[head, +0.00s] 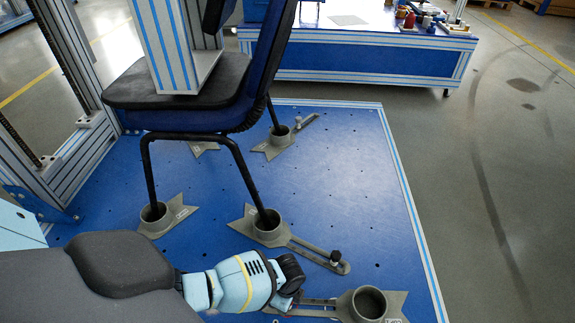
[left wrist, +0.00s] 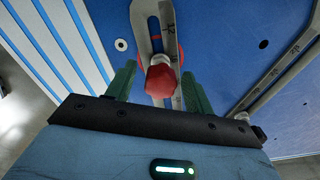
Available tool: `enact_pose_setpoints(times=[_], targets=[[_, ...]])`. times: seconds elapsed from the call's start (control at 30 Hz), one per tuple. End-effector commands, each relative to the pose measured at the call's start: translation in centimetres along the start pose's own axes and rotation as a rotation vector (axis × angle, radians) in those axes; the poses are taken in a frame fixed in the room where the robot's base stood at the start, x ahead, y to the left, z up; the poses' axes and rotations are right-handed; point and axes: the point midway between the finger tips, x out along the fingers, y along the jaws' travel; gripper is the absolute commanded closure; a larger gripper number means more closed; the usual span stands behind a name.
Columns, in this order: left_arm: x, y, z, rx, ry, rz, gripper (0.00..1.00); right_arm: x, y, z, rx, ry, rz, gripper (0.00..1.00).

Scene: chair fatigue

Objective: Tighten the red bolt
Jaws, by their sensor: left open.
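The red bolt (left wrist: 160,80) has a knob-like head and stands in the slot of a grey, scale-marked bar (left wrist: 153,12) in the left wrist view. My left gripper (left wrist: 158,88) is open, with one green finger on each side of the bolt head. The fingers look apart from the bolt, though their height over it is hard to judge. In the head view my left gripper (head: 291,286) is low over the blue platform, by the slotted bar of the front foot holder (head: 391,305). The bolt is mostly hidden there. My right gripper is not in view.
A chair (head: 185,100) stands with its legs in grey foot holders on the blue platform (head: 345,185). The right side of the platform is clear. A blue table (head: 350,55) stands behind.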

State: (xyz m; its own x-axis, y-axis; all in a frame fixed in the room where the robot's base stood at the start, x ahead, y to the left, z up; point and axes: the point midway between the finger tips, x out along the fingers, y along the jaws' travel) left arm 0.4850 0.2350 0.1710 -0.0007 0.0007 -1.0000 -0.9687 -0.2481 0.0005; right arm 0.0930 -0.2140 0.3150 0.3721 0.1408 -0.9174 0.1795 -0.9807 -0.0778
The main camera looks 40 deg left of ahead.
Motion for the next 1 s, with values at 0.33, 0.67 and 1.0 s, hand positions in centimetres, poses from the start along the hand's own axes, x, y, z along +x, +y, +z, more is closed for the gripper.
enact_pose_setpoints(times=[0.33, 0.67, 1.0], targets=[[0.04, -0.01, 0.00, 0.001, 0.000, 0.000, 0.71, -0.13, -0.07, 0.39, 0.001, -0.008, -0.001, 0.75], [0.06, -0.05, 0.00, 0.083, 0.000, -0.001, 0.92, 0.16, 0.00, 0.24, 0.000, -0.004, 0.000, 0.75], [0.01, -0.05, -0.06, 0.357, 0.000, -0.002, 0.92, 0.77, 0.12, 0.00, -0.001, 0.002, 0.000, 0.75]])
